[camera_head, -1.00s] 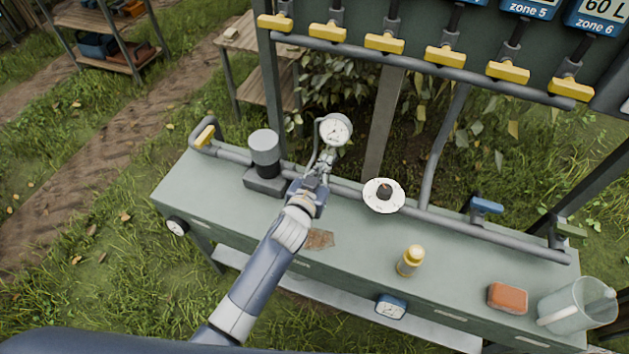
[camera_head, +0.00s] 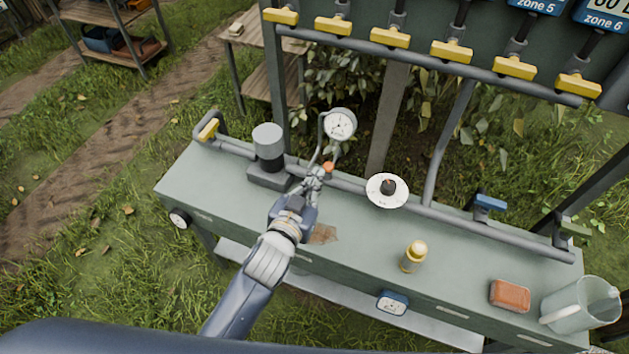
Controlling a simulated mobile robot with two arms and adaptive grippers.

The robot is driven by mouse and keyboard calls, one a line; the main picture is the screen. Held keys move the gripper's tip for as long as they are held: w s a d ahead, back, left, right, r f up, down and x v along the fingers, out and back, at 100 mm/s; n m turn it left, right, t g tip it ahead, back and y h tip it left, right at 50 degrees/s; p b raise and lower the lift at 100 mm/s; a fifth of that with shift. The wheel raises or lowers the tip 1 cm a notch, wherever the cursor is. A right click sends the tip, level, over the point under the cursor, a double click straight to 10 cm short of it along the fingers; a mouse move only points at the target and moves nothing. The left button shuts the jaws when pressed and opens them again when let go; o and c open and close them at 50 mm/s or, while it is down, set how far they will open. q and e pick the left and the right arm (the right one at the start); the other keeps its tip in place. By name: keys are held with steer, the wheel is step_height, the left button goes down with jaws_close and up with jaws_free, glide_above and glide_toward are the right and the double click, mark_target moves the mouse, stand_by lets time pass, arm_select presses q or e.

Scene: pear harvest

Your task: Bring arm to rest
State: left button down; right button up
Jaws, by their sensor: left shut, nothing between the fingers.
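My left arm comes in from the lower left over the green bench. My left gripper (camera_head: 314,178) is shut and empty. In the picture its fingertips lie just below an orange-red knob (camera_head: 328,167) on the pipe under the round pressure gauge (camera_head: 340,124). A small gap seems to part them, but I cannot tell the depth. My right gripper is not in view.
The bench (camera_head: 360,255) holds a grey-black cylinder device (camera_head: 268,150), a white dial (camera_head: 387,190), a yellow-capped bottle (camera_head: 413,257), an orange-brown block (camera_head: 510,296) and a clear jug (camera_head: 580,305). A pipe with a blue-handled valve (camera_head: 489,203) runs along the back. Yellow-handled valves (camera_head: 452,50) hang above.

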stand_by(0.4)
arm_select(q)
steer(key=s+a+f+n+g+y, duration=0.2)
steer(key=s+a+f+g+y, duration=0.3)
steer(key=s+a, duration=0.55)
steer(key=s+a+f+g, duration=0.1)
steer(key=s+a+g, duration=0.2)
steer(key=s, duration=0.4)
steer(key=s+a+f+g, duration=0.2)
steer(key=s+a+g, duration=0.15)
steer(key=s, duration=0.45)
step_height(320, 180, down, 24)
steer(key=s+a+f+g+b, duration=0.1)
steer(key=s+a+f+g, duration=0.1)
steer(key=s+f, duration=1.6)
steer(key=shift+a+f, duration=0.15)
steer(key=shift+a, duration=0.4)
